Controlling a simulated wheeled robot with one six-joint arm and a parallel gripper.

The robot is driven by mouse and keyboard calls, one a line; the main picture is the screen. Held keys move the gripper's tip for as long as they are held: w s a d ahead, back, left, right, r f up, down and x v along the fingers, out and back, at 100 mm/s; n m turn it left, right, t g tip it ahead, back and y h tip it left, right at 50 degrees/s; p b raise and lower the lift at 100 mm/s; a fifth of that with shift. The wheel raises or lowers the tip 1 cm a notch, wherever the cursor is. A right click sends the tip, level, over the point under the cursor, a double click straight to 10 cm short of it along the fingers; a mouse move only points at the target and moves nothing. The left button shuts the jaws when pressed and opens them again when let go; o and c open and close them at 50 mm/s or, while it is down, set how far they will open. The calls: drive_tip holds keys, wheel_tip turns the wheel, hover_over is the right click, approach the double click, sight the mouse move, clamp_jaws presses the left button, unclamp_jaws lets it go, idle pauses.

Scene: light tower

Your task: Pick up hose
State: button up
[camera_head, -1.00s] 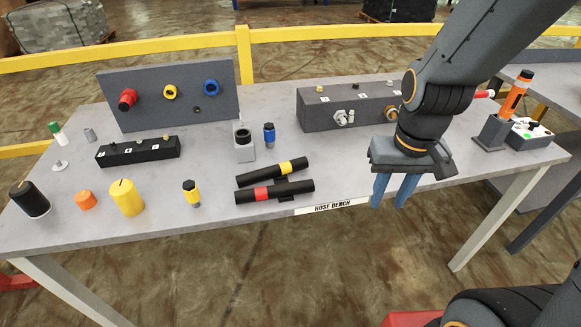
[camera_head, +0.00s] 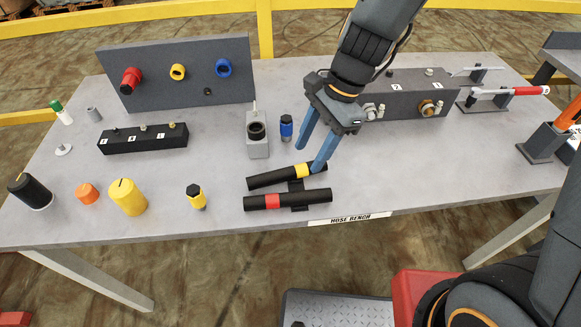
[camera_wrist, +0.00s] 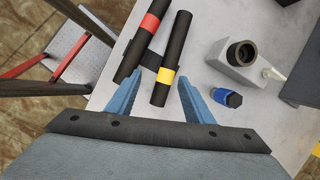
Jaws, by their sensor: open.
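Two black hoses lie side by side on the bench. One hose (camera_head: 262,181) has a yellow band, and the other hose (camera_head: 248,203) has a red band. Both rest on a small black holder (camera_head: 298,187). My gripper (camera_head: 311,155) is open, its blue fingers pointing down by the right end of the yellow-banded hose. In the wrist view, the yellow-banded hose (camera_wrist: 180,45) lies between the line of the open fingers (camera_wrist: 157,98), and the red-banded hose (camera_wrist: 140,45) is to its left. I cannot tell whether a finger touches a hose.
A grey block with a black socket (camera_head: 257,148) and a blue-capped fitting (camera_head: 286,128) stand close behind the hoses. A grey box with fittings (camera_head: 405,97) is behind my gripper. Yellow and orange caps (camera_head: 127,197) stand at left. The bench's right front (camera_head: 430,180) is clear.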

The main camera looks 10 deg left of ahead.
sight(281, 171)
drive_tip(key=a+m, duration=0.1)
drive_tip(key=a, duration=0.3)
drive_tip(key=shift+s+f+m+g+y, duration=0.1)
drive_tip(key=shift+s+m+g+y, duration=0.1)
drive_tip(key=shift+m+g+y, duration=0.15)
drive_tip(key=shift+x, duration=0.9)
drive_tip(key=shift+w+p+x, duration=0.2)
drive_tip(key=shift+p+x, duration=0.2)
drive_tip(key=shift+x, duration=1.05)
drive_tip(key=shift+w+p+x, duration=0.2)
drive_tip(key=shift+p+x, duration=0.15)
drive_tip(key=shift+x, duration=1.1)
drive_tip(key=shift+f, duration=0.1)
drive_tip(key=shift+c, duration=0.4)
clamp_jaws()
